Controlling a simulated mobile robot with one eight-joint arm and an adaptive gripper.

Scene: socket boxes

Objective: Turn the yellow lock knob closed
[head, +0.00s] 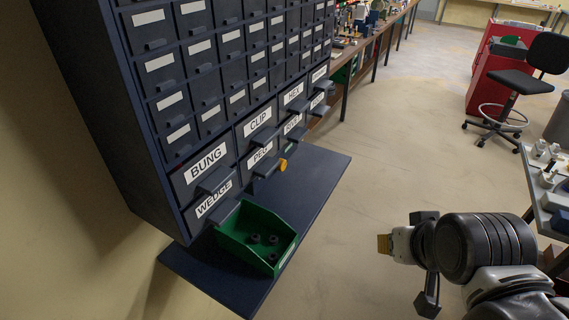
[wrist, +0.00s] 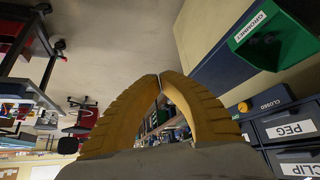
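The yellow lock knob (head: 283,164) sits on the front of the dark drawer cabinet, just right of the PEG drawer (head: 259,155). The knob also shows at the right of the wrist view (wrist: 244,106), beside a small CLOSED label (wrist: 267,104). Its exact turn is too small to tell. My gripper (head: 384,244) is out over the floor, to the right of the cabinet and well apart from the knob. In the wrist view its two yellow fingers (wrist: 160,76) meet at the tips with nothing between them.
A navy shelf (head: 310,183) juts out under the drawers. A green bin (head: 259,225) with several dark rings stands on it; its GROMMET label (wrist: 250,31) shows in the wrist view. A black stool (head: 520,83) and red cabinet (head: 487,88) stand far right. The floor between is clear.

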